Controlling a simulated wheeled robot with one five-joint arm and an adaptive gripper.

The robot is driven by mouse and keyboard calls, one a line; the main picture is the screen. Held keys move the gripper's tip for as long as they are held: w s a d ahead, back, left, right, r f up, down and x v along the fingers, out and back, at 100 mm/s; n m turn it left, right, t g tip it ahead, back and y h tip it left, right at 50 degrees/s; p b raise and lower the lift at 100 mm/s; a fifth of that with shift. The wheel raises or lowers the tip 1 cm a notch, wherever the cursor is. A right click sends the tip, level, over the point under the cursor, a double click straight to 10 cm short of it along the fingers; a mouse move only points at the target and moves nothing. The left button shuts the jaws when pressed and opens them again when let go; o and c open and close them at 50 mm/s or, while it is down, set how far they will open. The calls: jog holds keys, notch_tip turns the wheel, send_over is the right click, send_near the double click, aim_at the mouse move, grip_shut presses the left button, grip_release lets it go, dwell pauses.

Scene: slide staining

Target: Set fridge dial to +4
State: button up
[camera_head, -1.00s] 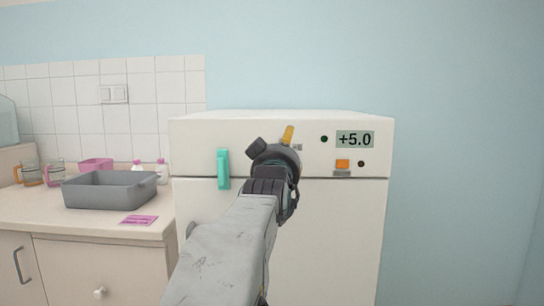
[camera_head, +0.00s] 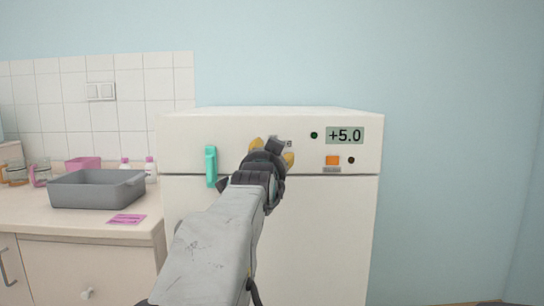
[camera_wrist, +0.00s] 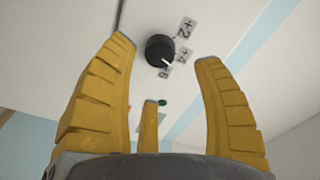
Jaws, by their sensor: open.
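The fridge (camera_head: 320,220) is white, with a display (camera_head: 345,135) reading +5.0. In the wrist view the black round dial (camera_wrist: 159,49) sits on its white front panel. Labels +2 (camera_wrist: 187,27), +4 (camera_wrist: 182,55) and a partly unclear one, perhaps +6 (camera_wrist: 164,71), surround the dial. Its white mark points between +4 and that lower label. My gripper (camera_head: 273,151) has yellow fingers spread open. In the wrist view my gripper (camera_wrist: 165,52) faces the dial, which shows between the fingertips, apparently untouched. In the head view my gripper hides most of the dial area.
A teal handle (camera_head: 211,166) stands out from the fridge front, left of my gripper. An orange button (camera_head: 332,160) is below the display. A counter (camera_head: 75,221) at left carries a grey tray (camera_head: 97,190), a pink packet (camera_head: 127,219), jars and bottles. The right side is clear.

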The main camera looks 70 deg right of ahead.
jog(key=shift+x, duration=2.75)
jog(key=shift+c, duration=0.5)
jog(key=c, duration=1.1)
jog(key=shift+n+b, duration=1.05)
jog(key=shift+n, duration=0.95)
jog(key=o, duration=1.2)
